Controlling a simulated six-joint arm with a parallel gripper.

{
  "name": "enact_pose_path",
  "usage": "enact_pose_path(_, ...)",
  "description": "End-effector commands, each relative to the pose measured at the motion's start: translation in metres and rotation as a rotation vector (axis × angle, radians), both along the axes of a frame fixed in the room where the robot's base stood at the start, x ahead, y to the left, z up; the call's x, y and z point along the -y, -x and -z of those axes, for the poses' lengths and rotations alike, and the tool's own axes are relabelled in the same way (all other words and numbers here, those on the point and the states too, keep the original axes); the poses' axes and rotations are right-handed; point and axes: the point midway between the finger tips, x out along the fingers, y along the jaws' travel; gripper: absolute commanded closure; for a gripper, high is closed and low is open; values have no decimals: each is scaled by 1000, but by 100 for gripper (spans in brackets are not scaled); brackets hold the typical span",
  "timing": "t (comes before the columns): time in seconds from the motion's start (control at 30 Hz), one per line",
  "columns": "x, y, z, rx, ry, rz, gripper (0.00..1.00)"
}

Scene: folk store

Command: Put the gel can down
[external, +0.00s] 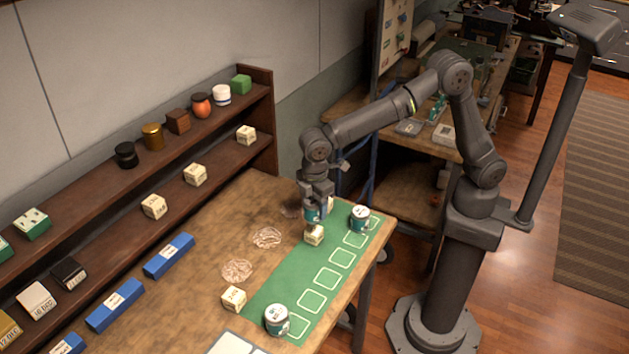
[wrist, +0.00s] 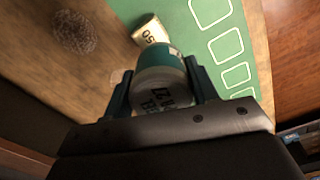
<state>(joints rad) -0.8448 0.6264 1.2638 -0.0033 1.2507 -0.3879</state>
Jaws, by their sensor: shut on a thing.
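The gel can (wrist: 158,92), with a white, printed lid and a teal side, sits between the two fingers of my gripper (wrist: 160,82) in the wrist view. In the external view my gripper (external: 318,200) points down over the far end of the green mat (external: 287,283), with the can (external: 311,214) partly hidden by the fingers. My gripper is shut on it. A cream block (external: 314,235) shows just in front of the can; the same block (wrist: 150,31) shows beyond the can in the wrist view. I cannot tell whether the can touches the table.
Similar teal-and-white cans stand on the mat, one at the far right (external: 360,218) and one at the near end (external: 277,320). White outlined squares along the mat's right side are mostly bare. Shelves (external: 190,150) line the wall.

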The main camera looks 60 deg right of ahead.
Motion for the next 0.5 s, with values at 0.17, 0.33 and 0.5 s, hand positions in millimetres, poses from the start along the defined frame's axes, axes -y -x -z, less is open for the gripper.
enact_pose_path(0.17, 0, 0, 2, 0, -1, 1, 73)
enact_pose_path(0.33, 0, 0, 3, 0, -1, 1, 73)
enact_pose_path(0.5, -12, 6, 10, 0, 0, -1, 73)
